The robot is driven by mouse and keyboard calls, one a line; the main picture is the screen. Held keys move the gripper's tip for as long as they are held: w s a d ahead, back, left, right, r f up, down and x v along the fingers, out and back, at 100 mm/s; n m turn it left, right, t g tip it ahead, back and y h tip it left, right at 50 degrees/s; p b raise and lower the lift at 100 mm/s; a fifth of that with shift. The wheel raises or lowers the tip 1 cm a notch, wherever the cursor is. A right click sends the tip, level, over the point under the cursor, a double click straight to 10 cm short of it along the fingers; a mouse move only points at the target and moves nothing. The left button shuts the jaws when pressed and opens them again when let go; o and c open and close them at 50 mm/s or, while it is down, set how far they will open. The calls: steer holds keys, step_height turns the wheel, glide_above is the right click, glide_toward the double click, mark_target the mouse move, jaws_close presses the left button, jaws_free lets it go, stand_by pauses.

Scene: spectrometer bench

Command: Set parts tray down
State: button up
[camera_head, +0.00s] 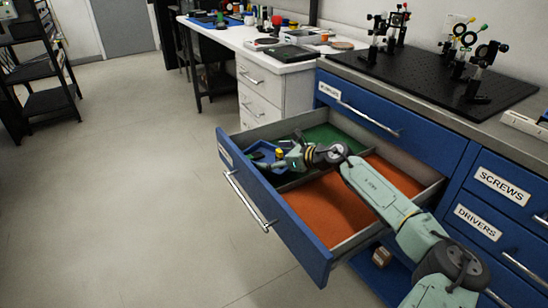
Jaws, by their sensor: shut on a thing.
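The blue parts tray (271,162) is in the camera_head view, inside the open drawer at its left end, over the green-floored compartment. Small dark items show in it. My gripper (285,149) is at the tray's right side and is shut on it. My arm reaches in from the lower right, across the drawer. The gripper covers part of the tray. I cannot tell whether the tray's underside touches the compartment floor.
The open blue drawer (283,246) has a green compartment (331,138) and an empty orange-red compartment (325,212), split by a low divider. A black optics breadboard (425,72) with several mounts stands on the bench above.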

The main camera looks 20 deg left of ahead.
steer(key=shift+f, duration=0.4)
steer(key=o, duration=0.9)
steer(key=shift+f, duration=0.15)
steer(key=shift+d+r, duration=0.2)
steer(key=shift+d, duration=0.15)
steer(key=b+v, duration=0.3)
steer(key=v, duration=0.8)
steer(key=shift+s+d+r, duration=0.1)
steer(key=shift+s, duration=0.05)
